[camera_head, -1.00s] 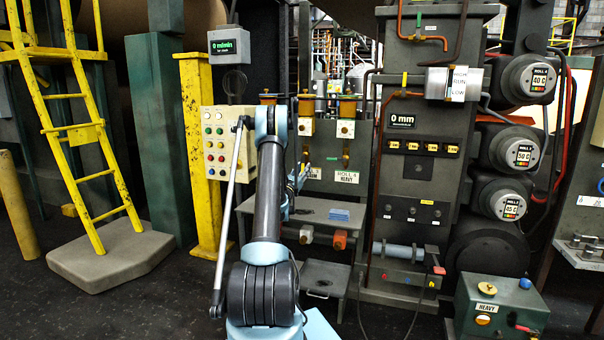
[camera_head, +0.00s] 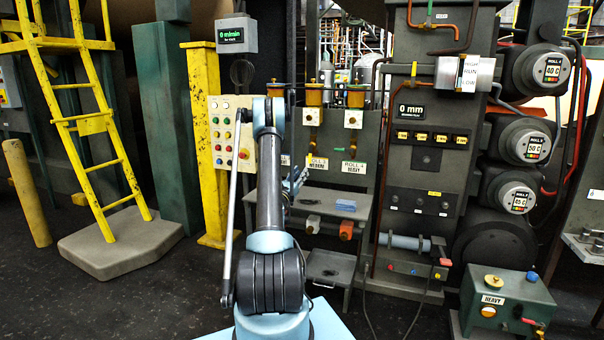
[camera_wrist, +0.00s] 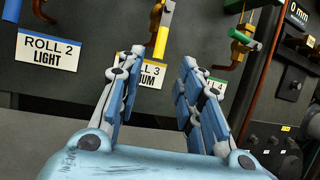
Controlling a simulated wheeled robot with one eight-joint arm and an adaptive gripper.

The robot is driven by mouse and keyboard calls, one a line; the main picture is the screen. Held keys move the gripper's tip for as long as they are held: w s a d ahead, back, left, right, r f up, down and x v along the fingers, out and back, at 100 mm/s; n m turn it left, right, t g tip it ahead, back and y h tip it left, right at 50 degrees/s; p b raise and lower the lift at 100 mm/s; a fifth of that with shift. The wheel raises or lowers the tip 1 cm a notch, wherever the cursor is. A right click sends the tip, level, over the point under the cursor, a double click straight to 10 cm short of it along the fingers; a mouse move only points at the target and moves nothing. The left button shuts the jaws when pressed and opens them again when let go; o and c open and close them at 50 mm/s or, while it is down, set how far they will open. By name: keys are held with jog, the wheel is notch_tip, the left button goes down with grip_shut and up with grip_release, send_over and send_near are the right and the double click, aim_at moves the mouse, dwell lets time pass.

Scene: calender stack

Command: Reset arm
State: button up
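My gripper (camera_wrist: 150,90) is open and empty in the wrist view, its two blue-padded fingers spread apart in front of the grey panel. Behind the fingers are a "ROLL 2 LIGHT" label (camera_wrist: 47,51), a partly covered "ROLL 3" label (camera_wrist: 150,72) and a third label at the right finger. In the head view my arm stands upright, and my gripper (camera_head: 297,180) shows small beside it, partly hidden by the arm. It is in front of the panel with the "ROLL 4 HEAVY" label (camera_head: 354,168).
A grey shelf (camera_head: 327,196) with a blue block (camera_head: 346,205) is below the panel. A cream button panel (camera_head: 228,135) and yellow post (camera_head: 205,150) stand left. A grey cabinet (camera_head: 420,180), rolls (camera_head: 530,145) and a green "HEAVY" box (camera_head: 510,300) are right.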

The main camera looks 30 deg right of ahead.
jog(key=shift+s+a+f, duration=0.1)
jog(key=shift+a, duration=0.05)
dwell(0.4)
jog(key=s+a+r+m+g+y, duration=0.1)
jog(key=s+a+r+m+g, duration=0.2)
jog(key=s+r+m+g, duration=0.45)
jog(key=s+a+r+m+y, duration=0.4)
jog(key=s+a+r+m, duration=0.15)
jog(key=s+m, duration=0.3)
jog(key=s+a+f+m+g+y, duration=0.1)
jog(key=s+a+f+m+y, duration=0.2)
jog(key=s+a, duration=0.7)
jog(key=s+a+f+m+g+y, duration=0.1)
jog(key=s+a+f+m+y, duration=0.2)
jog(key=s+a+f+y, duration=0.3)
jog(key=s+a+f+m+g+y, duration=0.1)
jog(key=s+a+f+m+y, duration=0.2)
jog(key=s+a, duration=1.2)
jog(key=s+f+y, duration=0.1)
jog(key=s+f, duration=0.1)
jog(key=s, duration=0.2)
jog(key=shift+s+f+y, duration=0.15)
jog(key=shift+f+y, duration=0.15)
jog(key=shift+f, duration=0.05)
